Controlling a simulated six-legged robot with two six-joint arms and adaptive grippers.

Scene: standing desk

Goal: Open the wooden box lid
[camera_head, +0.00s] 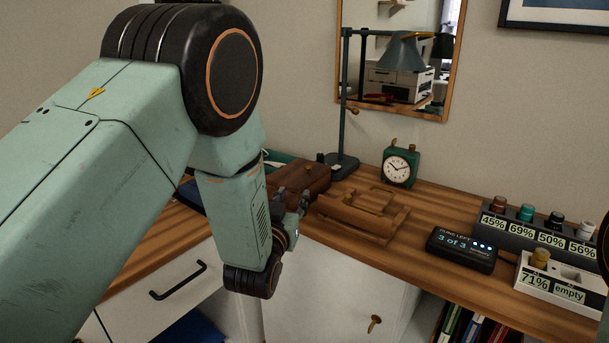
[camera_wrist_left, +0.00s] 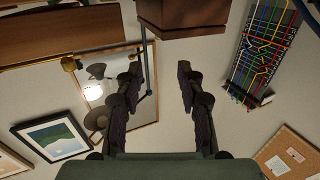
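In the left wrist view the box (camera_wrist_left: 181,18) is at the top, past the fingertips. My left gripper (camera_head: 291,199) is in front of the box. Its two dark fingers stand apart with nothing between them in the left wrist view (camera_wrist_left: 158,75). Whether a finger touches the box I cannot tell. My right gripper is out of view.
A wooden tray-like stand (camera_head: 365,215) sits just right of the box. Behind are a desk lamp (camera_head: 342,120) and a green clock (camera_head: 397,166). A black display (camera_head: 462,249) and labelled holders (camera_head: 555,280) are at right. A white drawer front (camera_head: 175,290) lies below.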

